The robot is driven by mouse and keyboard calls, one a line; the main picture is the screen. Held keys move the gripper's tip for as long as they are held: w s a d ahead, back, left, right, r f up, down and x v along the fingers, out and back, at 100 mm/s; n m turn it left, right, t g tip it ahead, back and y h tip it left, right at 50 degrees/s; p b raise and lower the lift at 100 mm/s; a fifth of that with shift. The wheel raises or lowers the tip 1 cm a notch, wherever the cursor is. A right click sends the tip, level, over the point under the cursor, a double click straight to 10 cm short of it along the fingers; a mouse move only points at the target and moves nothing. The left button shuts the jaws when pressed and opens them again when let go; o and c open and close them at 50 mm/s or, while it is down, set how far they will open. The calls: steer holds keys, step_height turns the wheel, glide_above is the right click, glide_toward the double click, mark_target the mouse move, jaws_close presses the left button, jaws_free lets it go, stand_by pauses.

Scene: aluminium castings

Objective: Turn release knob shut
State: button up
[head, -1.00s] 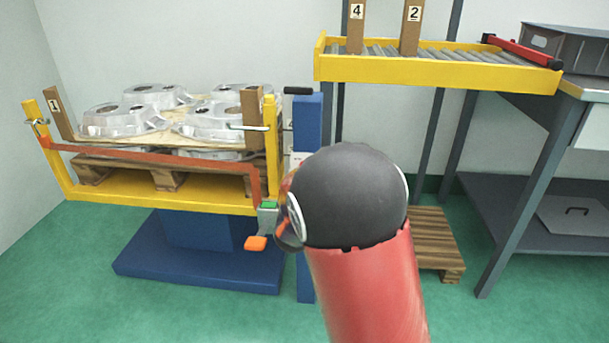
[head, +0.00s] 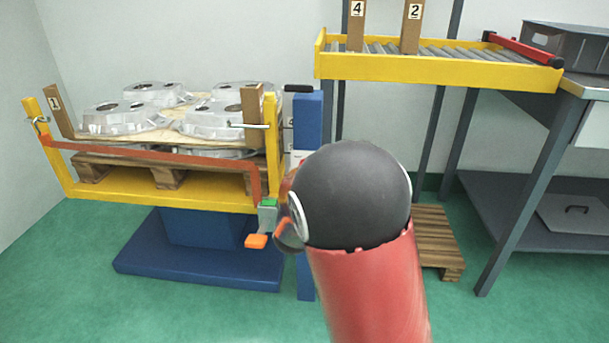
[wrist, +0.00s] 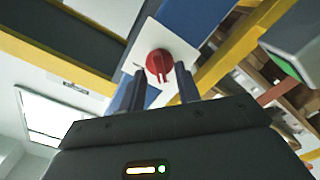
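The release knob (wrist: 158,62) is a round red knob with a raised grip on a white plate (wrist: 176,44), fixed to a blue post; it shows in the wrist view. My gripper (wrist: 161,72) is open, with its two dark fingers apart, one on each side of the knob in the picture. I cannot tell whether the fingertips reach past the knob or touch it. The blue post (head: 307,125) shows there behind my arm.
A yellow lift frame (head: 150,193) holds a pallet with several aluminium castings (head: 125,117). A yellow roller conveyor (head: 430,70) and a grey bench (head: 585,88) stand at the right. Green floor is clear in front.

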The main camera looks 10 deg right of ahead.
steer(key=v, duration=0.7)
steer(key=s+d+r+m+g+y+p, duration=0.1)
steer(key=s+g, duration=0.3)
steer(key=s, duration=0.6)
steer(key=s+d+r+m+g+y+p, duration=0.1)
steer(key=s+r+m+g+y, duration=0.1)
steer(key=s, duration=0.7)
steer(key=s+d+r+m+g+y+p, duration=0.1)
steer(key=s+g, duration=0.4)
steer(key=s, duration=0.5)
steer(key=shift+s+r+m+g+y+p, duration=0.3)
steer(key=shift+s+r+m+y+p, duration=0.05)
steer(key=shift+r+m+y, duration=0.45)
